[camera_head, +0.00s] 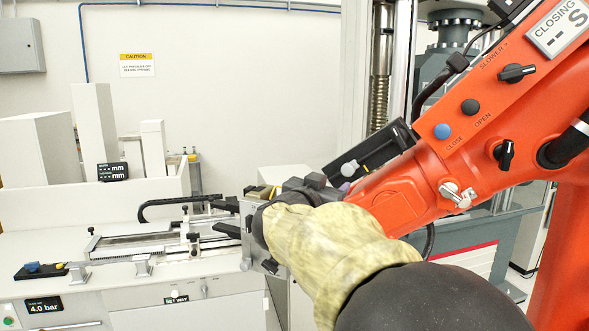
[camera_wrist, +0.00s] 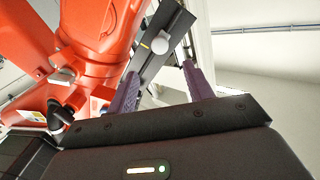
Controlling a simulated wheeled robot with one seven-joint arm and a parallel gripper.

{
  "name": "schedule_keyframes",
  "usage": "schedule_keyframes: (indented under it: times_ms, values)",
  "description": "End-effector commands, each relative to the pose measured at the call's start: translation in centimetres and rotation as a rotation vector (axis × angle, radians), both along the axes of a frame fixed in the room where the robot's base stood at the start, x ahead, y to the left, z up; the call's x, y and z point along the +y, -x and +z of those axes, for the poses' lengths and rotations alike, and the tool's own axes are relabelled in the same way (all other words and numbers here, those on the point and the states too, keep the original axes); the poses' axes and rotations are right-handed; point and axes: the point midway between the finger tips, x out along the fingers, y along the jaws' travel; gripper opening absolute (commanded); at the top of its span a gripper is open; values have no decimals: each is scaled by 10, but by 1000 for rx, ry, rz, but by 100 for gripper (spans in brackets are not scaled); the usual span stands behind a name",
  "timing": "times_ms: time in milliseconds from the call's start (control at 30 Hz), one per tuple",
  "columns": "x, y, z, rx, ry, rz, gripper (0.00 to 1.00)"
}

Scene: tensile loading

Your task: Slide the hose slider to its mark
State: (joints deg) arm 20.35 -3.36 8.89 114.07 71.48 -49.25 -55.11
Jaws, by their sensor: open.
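A small white knob, seemingly the hose slider (camera_head: 348,168), sits on a black rail (camera_head: 377,149) fixed to the orange machine arm. In the wrist view the knob (camera_wrist: 160,46) stands on the black rail (camera_wrist: 165,28), with a small yellowish line, perhaps the mark (camera_wrist: 145,45), beside it. My gripper's purple fingers (camera_wrist: 159,72) are open. The knob appears between and just beyond their tips; I cannot tell how far beyond. In the head view my wrist and forearm hide most of the gripper, and one purple fingertip (camera_head: 345,187) shows just below the knob.
The orange arm carries a blue button (camera_head: 442,131), a black button (camera_head: 470,106) and black rotary knobs (camera_head: 516,73) close by. A white bench (camera_head: 130,298) with a linear fixture stands at left. A grey machine column (camera_head: 450,65) stands behind.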

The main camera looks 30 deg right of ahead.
Motion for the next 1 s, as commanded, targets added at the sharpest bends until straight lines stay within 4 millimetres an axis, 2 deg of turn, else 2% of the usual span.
schedule_keyframes:
  times_ms: [400,533,700,933,1000]
  values:
    - [-64,-40,1,2,-1,-3,52]
    - [-78,-49,1,2,-1,-2,52]
    - [-85,-54,0,1,-1,0,52]
    - [-85,-54,0,0,0,0,52]
    - [-84,-54,0,0,0,0,38]
